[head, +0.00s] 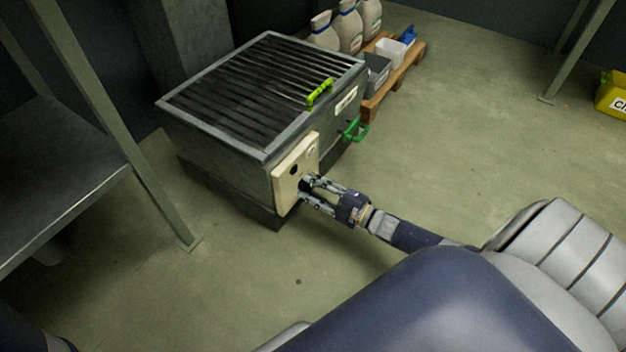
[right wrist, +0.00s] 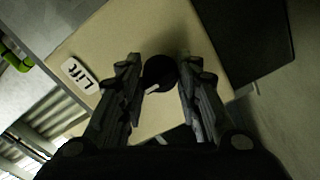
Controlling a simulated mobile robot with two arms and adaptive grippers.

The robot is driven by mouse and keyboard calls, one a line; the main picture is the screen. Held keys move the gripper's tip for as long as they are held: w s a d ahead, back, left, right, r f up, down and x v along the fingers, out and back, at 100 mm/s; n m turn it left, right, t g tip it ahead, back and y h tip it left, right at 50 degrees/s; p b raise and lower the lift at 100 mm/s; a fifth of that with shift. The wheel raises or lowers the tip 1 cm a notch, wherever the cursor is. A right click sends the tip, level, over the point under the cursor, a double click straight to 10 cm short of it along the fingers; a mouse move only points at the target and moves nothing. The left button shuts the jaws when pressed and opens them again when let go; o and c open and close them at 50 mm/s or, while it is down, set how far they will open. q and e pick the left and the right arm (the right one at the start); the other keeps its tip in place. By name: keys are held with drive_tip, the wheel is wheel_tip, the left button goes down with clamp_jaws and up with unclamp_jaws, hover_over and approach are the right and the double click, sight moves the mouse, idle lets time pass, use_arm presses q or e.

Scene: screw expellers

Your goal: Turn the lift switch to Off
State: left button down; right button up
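A cream control panel (head: 283,186) is on the side of a grey metal bin with a slatted top. The lift switch is a round black knob (right wrist: 160,72) with a short white mark at its lower left edge. A white "Lift" label (right wrist: 77,72) is on the panel beside it. My left gripper is not in view.
The slatted bin (head: 210,133) has a lime handle (head: 319,92) on top and a green handle (head: 355,130) on its side. Pale jugs (head: 348,27) and a wooden pallet (head: 398,83) are behind it. A metal table (head: 60,170) is at left. The right floor is mostly clear.

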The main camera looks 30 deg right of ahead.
drive_tip(key=o, duration=0.4)
drive_tip(key=shift+a+f, duration=0.1)
drive_tip(key=shift+a, duration=0.05)
drive_tip(key=v, duration=1.2)
